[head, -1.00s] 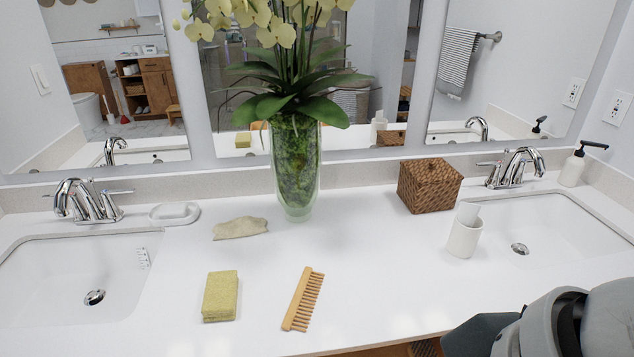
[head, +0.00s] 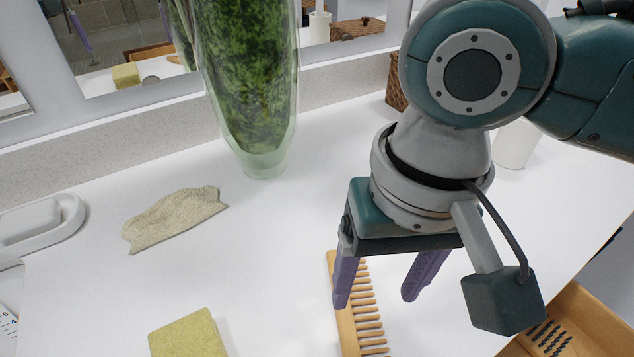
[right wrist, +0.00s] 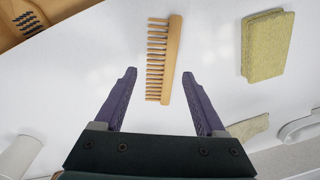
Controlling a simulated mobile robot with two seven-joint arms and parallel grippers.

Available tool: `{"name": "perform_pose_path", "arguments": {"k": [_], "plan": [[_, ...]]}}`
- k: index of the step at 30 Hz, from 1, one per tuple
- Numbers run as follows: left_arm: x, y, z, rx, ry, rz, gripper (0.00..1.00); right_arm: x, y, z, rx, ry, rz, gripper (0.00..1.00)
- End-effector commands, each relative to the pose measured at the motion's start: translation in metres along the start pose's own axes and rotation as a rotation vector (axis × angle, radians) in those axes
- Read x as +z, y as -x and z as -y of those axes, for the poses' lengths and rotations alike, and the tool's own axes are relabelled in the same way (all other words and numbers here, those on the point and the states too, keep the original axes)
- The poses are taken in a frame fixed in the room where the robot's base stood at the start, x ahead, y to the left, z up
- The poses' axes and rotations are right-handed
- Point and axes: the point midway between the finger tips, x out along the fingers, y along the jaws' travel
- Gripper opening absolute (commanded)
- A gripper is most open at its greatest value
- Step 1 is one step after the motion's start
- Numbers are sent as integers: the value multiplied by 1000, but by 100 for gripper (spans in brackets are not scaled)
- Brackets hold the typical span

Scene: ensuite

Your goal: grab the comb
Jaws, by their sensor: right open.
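The wooden comb (head: 347,322) lies on the white counter, partly covered by my right gripper in the head view. In the right wrist view the whole comb (right wrist: 173,60) shows, with its teeth pointing left. My right gripper (head: 372,294) is open and points down above the comb. In the right wrist view the gripper's purple fingers (right wrist: 160,85) are spread wide, with the comb's near end between and just beyond the tips. Nothing is held. My left gripper is not in view.
A yellow sponge (head: 188,336) and a beige cloth (head: 174,219) lie left of the comb. A glass vase (head: 250,100) stands at the back. A white cup (head: 514,143) and a woven box (head: 397,88) are behind my arm. An open wooden drawer (head: 585,325) is below the counter's front edge.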

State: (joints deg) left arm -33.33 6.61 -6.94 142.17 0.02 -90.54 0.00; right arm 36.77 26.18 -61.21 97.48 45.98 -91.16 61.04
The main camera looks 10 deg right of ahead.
Motion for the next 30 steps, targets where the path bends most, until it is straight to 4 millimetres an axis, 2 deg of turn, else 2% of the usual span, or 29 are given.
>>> {"name": "perform_pose_path", "arguments": {"k": [5, 13, 22, 30], "plan": [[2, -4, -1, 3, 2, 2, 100, 0, -17, 0, 1, 1, -1, 72], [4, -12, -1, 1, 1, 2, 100, -2, -58, 2, 0, 2, -1, 72], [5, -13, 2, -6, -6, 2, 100, -2, -63, 2, -1, 3, -3, 72], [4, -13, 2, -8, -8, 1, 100, -2, -63, 2, -1, 3, -3, 43]]}}
